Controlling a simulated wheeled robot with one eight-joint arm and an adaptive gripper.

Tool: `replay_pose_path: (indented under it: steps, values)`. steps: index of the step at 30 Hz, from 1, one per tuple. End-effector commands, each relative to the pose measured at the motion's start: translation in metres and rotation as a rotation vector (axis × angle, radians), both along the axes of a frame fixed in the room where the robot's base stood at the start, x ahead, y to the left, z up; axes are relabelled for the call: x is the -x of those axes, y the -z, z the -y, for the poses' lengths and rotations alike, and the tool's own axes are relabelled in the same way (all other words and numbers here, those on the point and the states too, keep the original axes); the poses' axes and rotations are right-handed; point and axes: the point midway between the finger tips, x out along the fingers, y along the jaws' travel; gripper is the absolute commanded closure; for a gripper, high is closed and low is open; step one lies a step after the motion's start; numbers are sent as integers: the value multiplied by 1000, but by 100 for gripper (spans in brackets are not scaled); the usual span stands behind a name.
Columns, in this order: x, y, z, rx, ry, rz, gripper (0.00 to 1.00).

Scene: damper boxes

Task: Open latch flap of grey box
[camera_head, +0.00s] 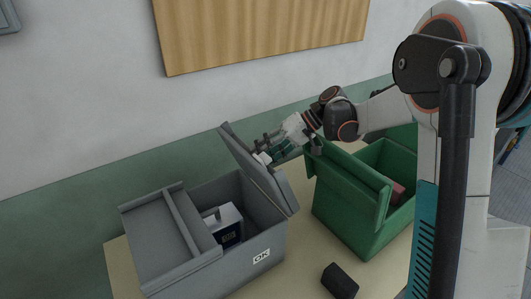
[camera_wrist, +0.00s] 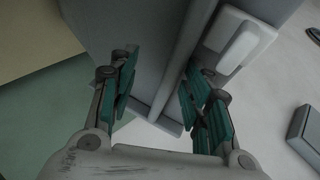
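The grey box (camera_head: 235,275) with an "OK" label stands on the table at the lower middle of the head view. Its right flap (camera_head: 254,168) is raised and tilted up, leaving part of the box open. The grey flap also fills the upper middle of the wrist view (camera_wrist: 125,30), with a white latch piece (camera_wrist: 238,42) on its right side. My gripper (camera_head: 268,150) is at the raised flap's upper part. In the wrist view its fingers (camera_wrist: 163,95) are apart, with the flap's edge between them. Whether both fingers touch it is unclear.
The box's left cover (camera_head: 155,238) lies over its left part. A white and dark device (camera_head: 228,226) sits inside. A green box (camera_head: 340,215) with an open top stands close on the right, holding a reddish item (camera_head: 397,191). A black block (camera_head: 340,281) lies in front.

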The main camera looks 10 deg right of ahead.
Motion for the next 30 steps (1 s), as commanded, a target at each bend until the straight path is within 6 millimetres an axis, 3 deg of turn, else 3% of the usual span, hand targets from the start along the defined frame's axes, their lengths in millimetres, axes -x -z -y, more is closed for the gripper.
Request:
replay_pose_path:
  steps: [8, 21, 30]
  values:
    - [1, -6, 10, 5, 2, -1, 65]
    - [6, -60, 74, 1, 3, 0, 65]
    - [8, -76, 93, 1, 1, 1, 65]
